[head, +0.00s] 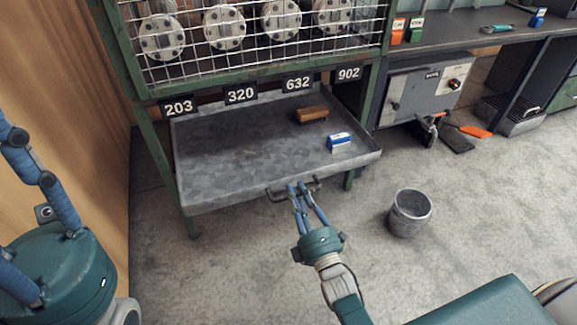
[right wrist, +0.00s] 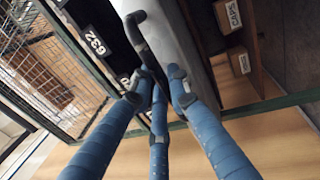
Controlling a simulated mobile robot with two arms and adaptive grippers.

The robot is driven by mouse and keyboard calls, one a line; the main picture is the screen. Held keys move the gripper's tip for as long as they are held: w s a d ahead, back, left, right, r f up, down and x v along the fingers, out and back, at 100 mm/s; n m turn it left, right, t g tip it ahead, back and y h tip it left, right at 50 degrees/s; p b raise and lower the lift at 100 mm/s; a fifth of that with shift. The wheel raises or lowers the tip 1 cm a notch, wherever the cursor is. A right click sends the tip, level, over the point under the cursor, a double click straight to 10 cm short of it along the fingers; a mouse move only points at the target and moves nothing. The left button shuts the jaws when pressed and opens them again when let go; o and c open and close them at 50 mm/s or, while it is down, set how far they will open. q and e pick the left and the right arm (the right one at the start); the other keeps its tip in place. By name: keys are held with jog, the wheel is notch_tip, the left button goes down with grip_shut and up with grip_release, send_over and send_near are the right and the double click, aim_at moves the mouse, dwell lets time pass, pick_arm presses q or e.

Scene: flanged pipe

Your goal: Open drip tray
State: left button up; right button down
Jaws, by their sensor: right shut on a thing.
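The drip tray (head: 230,188) is a wide, shallow grey metal tray under the wire cage. It reaches out past the green rack's front legs, and its inside is open to view. A dark bar handle (head: 277,196) is on its front edge. My right gripper (head: 303,186) is shut on this handle. In the right wrist view its blue-wrapped fingers (right wrist: 157,88) close around the dark handle (right wrist: 148,45). My left gripper (head: 40,200) is at the left edge, away from the tray. Its visible fingers are spread, with the tips cut off by the frame.
In the tray are a brown block-like item (head: 311,115) and a blue-and-white box (head: 340,142). A grey bucket (head: 410,213) stands on the floor to the right of the tray. A wooden wall (head: 65,120) is at the left. The floor before the tray is clear.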

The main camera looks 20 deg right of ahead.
jog(key=s+p, duration=0.3)
jog(key=s, duration=1)
jog(key=shift+d+f+p, duration=0.2)
jog(key=shift+d+p, duration=0.1)
jog(key=shift+p, duration=0.1)
jog(key=c, duration=1.7)
grip_release()
jog(key=shift+s, duration=0.1)
jog(key=s, duration=0.4)
jog(key=s+f, duration=0.1)
jog(key=s, duration=0.2)
jog(key=s+f, duration=0.1)
jog(key=s, duration=0.3)
jog(key=shift+s+d+f, duration=0.1)
jog(key=shift+s+d, duration=0.05)
jog(key=shift+s, duration=0.2)
